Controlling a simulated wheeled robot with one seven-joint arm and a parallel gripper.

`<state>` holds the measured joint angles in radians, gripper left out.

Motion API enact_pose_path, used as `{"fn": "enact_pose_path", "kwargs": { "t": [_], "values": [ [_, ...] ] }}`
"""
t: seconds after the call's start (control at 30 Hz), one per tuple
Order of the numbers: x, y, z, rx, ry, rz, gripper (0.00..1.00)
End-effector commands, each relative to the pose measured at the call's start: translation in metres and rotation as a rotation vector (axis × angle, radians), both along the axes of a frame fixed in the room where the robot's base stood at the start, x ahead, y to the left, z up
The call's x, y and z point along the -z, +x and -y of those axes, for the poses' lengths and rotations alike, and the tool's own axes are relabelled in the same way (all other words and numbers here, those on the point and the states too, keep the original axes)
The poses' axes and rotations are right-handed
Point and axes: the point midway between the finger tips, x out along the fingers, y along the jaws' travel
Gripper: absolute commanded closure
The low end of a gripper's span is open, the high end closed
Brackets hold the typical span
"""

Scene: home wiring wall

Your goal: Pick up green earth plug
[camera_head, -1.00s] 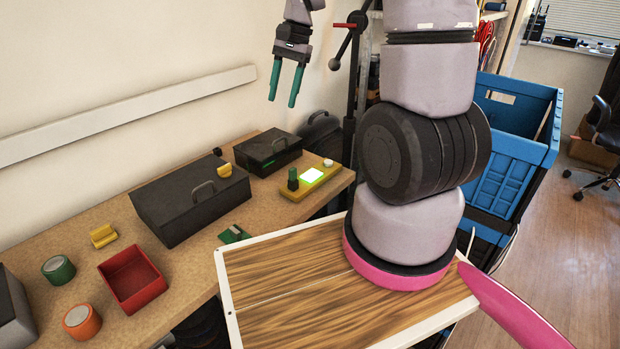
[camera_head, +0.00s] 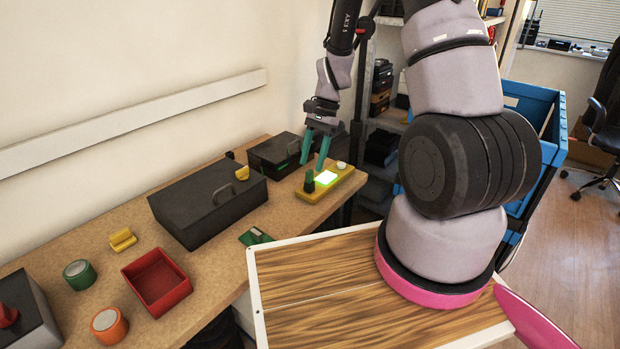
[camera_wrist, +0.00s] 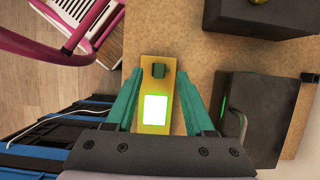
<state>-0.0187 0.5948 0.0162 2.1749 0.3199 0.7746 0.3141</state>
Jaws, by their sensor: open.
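The green earth plug (camera_head: 309,182) looks like a small dark green block. It stands upright at the near left end of a yellow board (camera_head: 338,182) with a glowing pale green-white panel. My gripper (camera_head: 314,163) has two teal fingers pointing down, spread apart over this board. In the wrist view the plug (camera_wrist: 158,71) shows between and slightly beyond the fingertips (camera_wrist: 159,76), with the glowing panel (camera_wrist: 155,109) nearer the wrist. The gripper holds nothing, and the plug looks clear of both fingers.
A black box (camera_head: 272,153) stands behind the board. A larger black case (camera_head: 207,205) with a yellow piece on top sits left. A flat green piece (camera_head: 255,237) lies at the bench's front edge. A red tray (camera_head: 157,283) and tape rolls (camera_head: 79,274) are farther left.

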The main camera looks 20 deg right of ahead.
Motion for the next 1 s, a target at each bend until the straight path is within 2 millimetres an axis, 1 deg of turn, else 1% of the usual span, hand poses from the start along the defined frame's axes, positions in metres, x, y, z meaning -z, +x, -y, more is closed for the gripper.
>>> {"fn": "enact_pose_path", "kwargs": {
  "t": [0.03, 0.1, 0.2, 0.3, 0.5, 0.53, 0.57, 0.6, 0.67, 1.0],
  "values": [
    [0.009, -0.003, -0.002, 0.0, 0.001, -0.007, 0.46],
    [0.019, -0.006, -0.005, -0.001, 0.001, -0.007, 0.46],
    [0.031, -0.008, -0.009, -0.001, 0.001, -0.003, 0.46],
    [0.036, -0.009, -0.011, 0.0, 0.002, -0.001, 0.46],
    [0.037, -0.009, -0.011, 0.0, 0.001, 0.001, 0.46],
    [0.036, -0.009, -0.011, 0.0, 0.001, 0.001, 0.5],
    [0.036, -0.009, -0.011, 0.0, 0.001, 0.001, 0.62],
    [0.036, -0.009, -0.011, 0.0, 0.001, 0.001, 0.77],
    [0.036, -0.009, -0.011, 0.0, 0.001, 0.001, 1.0],
    [0.035, -0.009, -0.011, 0.0, 0.001, 0.001, 1.0]
  ]
}}
